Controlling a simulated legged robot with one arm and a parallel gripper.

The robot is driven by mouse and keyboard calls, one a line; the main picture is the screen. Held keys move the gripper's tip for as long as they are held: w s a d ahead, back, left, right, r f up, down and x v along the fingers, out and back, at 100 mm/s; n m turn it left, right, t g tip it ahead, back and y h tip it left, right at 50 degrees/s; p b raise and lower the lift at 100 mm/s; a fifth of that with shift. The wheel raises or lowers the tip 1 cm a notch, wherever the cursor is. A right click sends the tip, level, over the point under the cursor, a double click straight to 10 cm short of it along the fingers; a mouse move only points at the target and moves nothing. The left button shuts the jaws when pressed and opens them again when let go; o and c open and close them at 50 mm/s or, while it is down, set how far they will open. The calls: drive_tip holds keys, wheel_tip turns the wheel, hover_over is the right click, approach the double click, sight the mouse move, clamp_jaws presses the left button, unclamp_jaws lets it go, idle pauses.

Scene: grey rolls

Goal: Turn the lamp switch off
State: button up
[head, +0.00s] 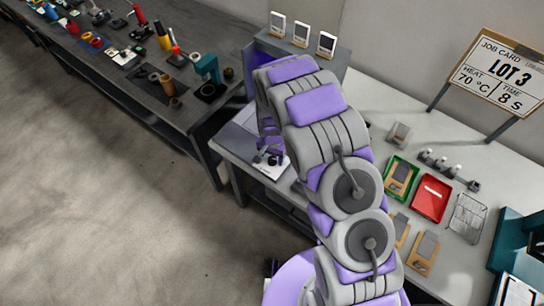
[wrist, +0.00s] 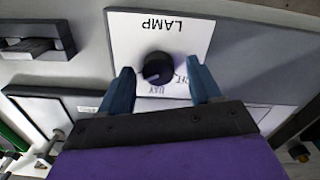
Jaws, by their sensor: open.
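The lamp switch is a round black knob (wrist: 158,70) on a white plate (wrist: 135,30) marked LAMP, upside down in the wrist view. My gripper (wrist: 160,64) is open, with one blue finger on each side of the knob. Gaps show between the fingers and the knob. More lettering beside the knob is partly hidden by the fingers, and I cannot tell which way the knob points. In the head view my gripper (head: 268,156) is small and dark over the white plate (head: 270,170), at the bench's left end; the knob cannot be made out there.
A dark handle-like fitting (wrist: 32,47) is left of the plate in the wrist view. In the head view, a green tray (head: 389,184), a red tray (head: 431,199) and a wire basket (head: 467,217) stand on the bench. A job card (head: 501,73) stands behind. A tool bench (head: 150,110) is at left.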

drive_tip(key=c, duration=1)
drive_tip(key=shift+c, duration=0.2)
drive_tip(key=shift+n, duration=0.3)
drive_tip(key=n+p, duration=0.1)
drive_tip(key=n, duration=0.4)
drive_tip(key=shift+p, duration=0.35)
drive_tip(key=n, duration=0.6)
drive_tip(key=shift+n+p, duration=0.3)
drive_tip(key=shift+p, duration=0.1)
drive_tip(key=n, duration=0.6)
drive_tip(key=n+b, duration=0.1)
drive_tip(key=n, duration=0.4)
drive_tip(key=shift+n, duration=0.4)
drive_tip(key=shift+w, duration=0.1)
